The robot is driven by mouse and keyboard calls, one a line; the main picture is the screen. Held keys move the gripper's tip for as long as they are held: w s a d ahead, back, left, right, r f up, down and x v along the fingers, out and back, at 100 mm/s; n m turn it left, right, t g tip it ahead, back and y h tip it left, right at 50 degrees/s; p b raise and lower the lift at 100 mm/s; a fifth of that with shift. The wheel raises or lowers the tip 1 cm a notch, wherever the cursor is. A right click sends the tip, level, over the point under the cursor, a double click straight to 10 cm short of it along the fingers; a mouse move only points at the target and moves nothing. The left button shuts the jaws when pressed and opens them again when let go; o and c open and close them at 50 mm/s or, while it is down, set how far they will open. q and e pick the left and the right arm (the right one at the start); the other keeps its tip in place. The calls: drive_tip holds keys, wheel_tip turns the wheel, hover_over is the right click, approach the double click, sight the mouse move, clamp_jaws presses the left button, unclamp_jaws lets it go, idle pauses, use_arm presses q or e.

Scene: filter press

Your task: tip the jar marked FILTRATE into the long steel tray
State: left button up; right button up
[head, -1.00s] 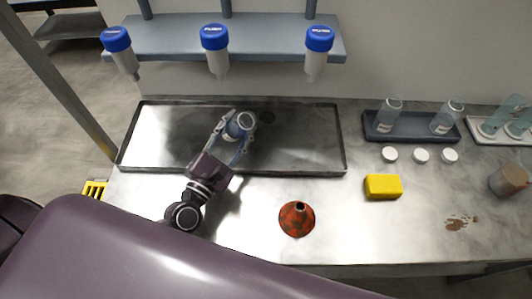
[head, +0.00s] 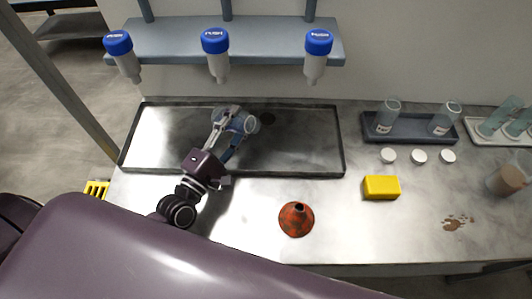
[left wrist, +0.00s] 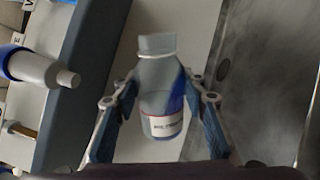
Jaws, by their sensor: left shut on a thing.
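My left gripper (head: 232,130) is shut on a clear jar (head: 250,124) with a blue part, over the long steel tray (head: 300,140). In the left wrist view the jar (left wrist: 158,80) sits between both fingers (left wrist: 160,95). Its white label has a red stripe and blurred lettering that looks like FILTRATE. In the head view the jar is partly hidden by the fingers and looks tilted. I cannot tell whether liquid is leaving it. A dark round spot, perhaps a drain, shows in the tray right of the jar. My right gripper is not in view.
Three white caps (head: 419,156) lie before a dark rack (head: 410,136) with two jars. Blue-capped bottles (head: 216,52) hang from the shelf above. A brown spill (head: 457,222) lies at right.

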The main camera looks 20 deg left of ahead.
use_arm(q)
drive_tip(key=shift+s+d+f+m, duration=0.2)
drive_tip(key=shift+d+m, duration=0.4)
drive_tip(key=shift+m, duration=0.2)
drive_tip(key=shift+d+f+m+h, duration=0.1)
drive_tip(key=shift+f+m+h, duration=0.15)
drive_tip(key=shift+m, duration=0.45)
drive_tip(key=shift+d+f+m+h, duration=0.1)
drive_tip(key=shift+f+m+h, duration=0.1)
drive_tip(key=shift+m, duration=0.5)
drive_tip(key=shift+w+a, duration=0.2)
drive_tip(key=shift+a, duration=0.1)
drive_tip(key=shift+w+a+f+m, duration=0.15)
drive_tip(key=shift+a+m, duration=0.3)
drive_tip(key=shift+m, duration=0.05)
drive_tip(key=shift+d+f+m+h, duration=0.1)
drive_tip(key=shift+f+m+h, duration=0.25)
drive_tip(key=shift+m, duration=0.75)
